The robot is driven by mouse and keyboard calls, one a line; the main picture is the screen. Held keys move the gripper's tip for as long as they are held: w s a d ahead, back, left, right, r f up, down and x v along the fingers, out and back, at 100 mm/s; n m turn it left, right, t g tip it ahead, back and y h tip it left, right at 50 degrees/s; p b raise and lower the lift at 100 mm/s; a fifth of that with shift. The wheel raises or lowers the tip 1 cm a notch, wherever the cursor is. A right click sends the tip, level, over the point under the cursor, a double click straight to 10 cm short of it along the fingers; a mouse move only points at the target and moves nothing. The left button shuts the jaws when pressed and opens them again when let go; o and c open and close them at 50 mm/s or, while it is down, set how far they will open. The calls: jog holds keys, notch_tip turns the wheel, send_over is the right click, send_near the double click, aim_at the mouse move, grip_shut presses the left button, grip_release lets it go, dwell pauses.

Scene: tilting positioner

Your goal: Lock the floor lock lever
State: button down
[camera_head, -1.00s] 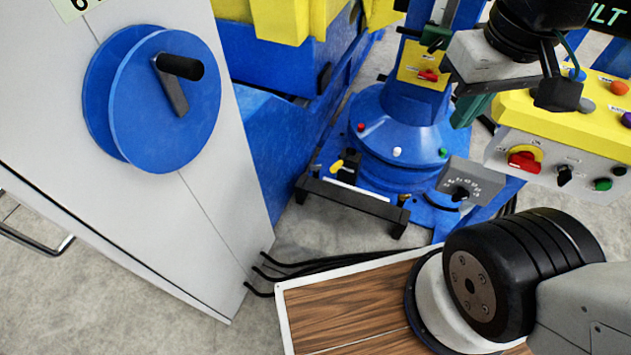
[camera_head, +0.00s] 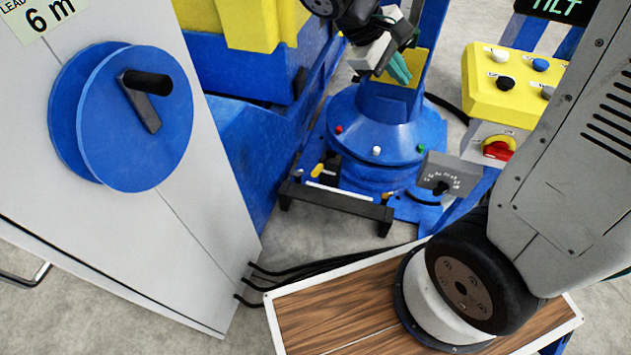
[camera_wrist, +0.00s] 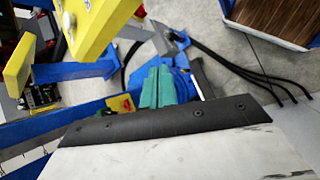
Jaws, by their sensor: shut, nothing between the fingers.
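A small black lever with a yellow tip (camera_head: 318,170) sits at floor level on the front left of the blue positioner base (camera_head: 376,140); it looks like the floor lock lever, but its label is too small to read. A black bar (camera_head: 335,202) with a white strip runs in front of it. My gripper (camera_head: 401,69), with green fingers, is above and behind the lever, near the yellow plate on the column, touching nothing that I can make out. The fingers are shut and empty; they also show in the wrist view (camera_wrist: 156,87). The lever is not clear in the wrist view.
A grey cabinet (camera_head: 190,225) with a blue crank wheel (camera_head: 140,120) stands left. A yellow control box (camera_head: 505,90) with buttons and a red knob is right. A grey dial plate (camera_head: 447,176) stands beside the base. Black cables (camera_head: 290,270) cross the floor near the cabinet.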

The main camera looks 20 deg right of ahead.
jog(key=w+a+f+n+t+h, duration=0.35)
jog(key=w+f+n, duration=0.45)
jog(key=f, duration=0.5)
jog(key=w+a+f+n+t+h, duration=0.2)
jog(key=w+a+f+n+t, duration=0.25)
jog(key=w+f, duration=0.7)
jog(key=s+a+f+n+t+y, duration=0.2)
jog(key=s+f+n, duration=0.1)
jog(key=f, duration=0.8)
jog(key=s+a+f+n+t+y, duration=0.1)
jog(key=s+a+f+n, duration=0.2)
jog(key=f, duration=0.8)
jog(key=s+a+f+n+t+y, duration=0.2)
jog(key=f+n, duration=0.5)
jog(key=f, duration=0.4)
jog(key=shift+s+a+f+t+y, duration=0.15)
jog(key=shift+s+f+t+y, duration=0.2)
jog(key=shift+s, duration=0.2)
jog(key=w+d, duration=0.6)
jog(key=w, duration=0.4)
jog(key=shift+f, duration=0.15)
